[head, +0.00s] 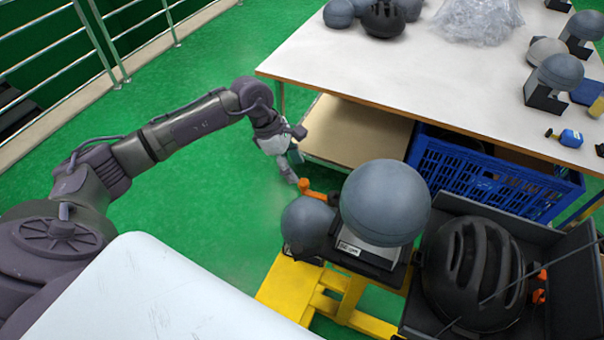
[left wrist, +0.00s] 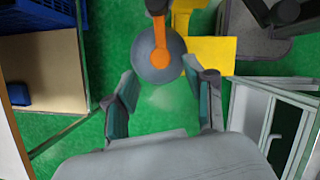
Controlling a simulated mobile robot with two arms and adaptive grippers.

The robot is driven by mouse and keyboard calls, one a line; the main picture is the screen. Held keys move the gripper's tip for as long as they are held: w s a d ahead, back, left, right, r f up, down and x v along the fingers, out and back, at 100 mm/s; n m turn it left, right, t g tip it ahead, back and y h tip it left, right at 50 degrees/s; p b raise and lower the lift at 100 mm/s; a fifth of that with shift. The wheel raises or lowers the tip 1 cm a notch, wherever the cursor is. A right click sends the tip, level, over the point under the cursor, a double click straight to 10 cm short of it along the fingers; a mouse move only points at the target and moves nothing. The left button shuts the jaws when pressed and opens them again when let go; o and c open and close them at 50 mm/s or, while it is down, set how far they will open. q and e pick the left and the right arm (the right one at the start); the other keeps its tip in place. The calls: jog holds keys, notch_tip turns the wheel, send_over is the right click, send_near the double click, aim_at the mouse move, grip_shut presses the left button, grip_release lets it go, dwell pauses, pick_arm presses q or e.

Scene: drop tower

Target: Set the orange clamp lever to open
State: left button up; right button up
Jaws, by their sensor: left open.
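In the left wrist view the orange lever (left wrist: 160,38) runs down over the grey ball (left wrist: 152,68), from a dark pivot at the top edge. My left gripper (head: 294,168) is open and empty, just beyond the lever's end in the head view. In the left wrist view its two fingers (left wrist: 161,78) stand apart, with the lever's rounded end in line with the gap between them. I cannot tell any contact. My right gripper is out of view.
A larger grey ball (head: 385,203) and a black helmet (head: 473,272) in a dark holder stand right of the lever. A white table (head: 420,75) with a lower shelf board (head: 355,130) and a blue crate (head: 490,180) stands behind. Green floor is free at left.

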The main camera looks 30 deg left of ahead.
aim_at(303, 182)
pick_arm(q)
jog(key=p+x, duration=0.1)
jog(key=x, duration=0.3)
jog(key=shift+d, duration=0.1)
jog(key=shift+d+f, duration=0.1)
jog(key=shift+f, duration=0.5)
jog(key=shift+c, duration=1)
jog(key=c, duration=0.8)
grip_shut()
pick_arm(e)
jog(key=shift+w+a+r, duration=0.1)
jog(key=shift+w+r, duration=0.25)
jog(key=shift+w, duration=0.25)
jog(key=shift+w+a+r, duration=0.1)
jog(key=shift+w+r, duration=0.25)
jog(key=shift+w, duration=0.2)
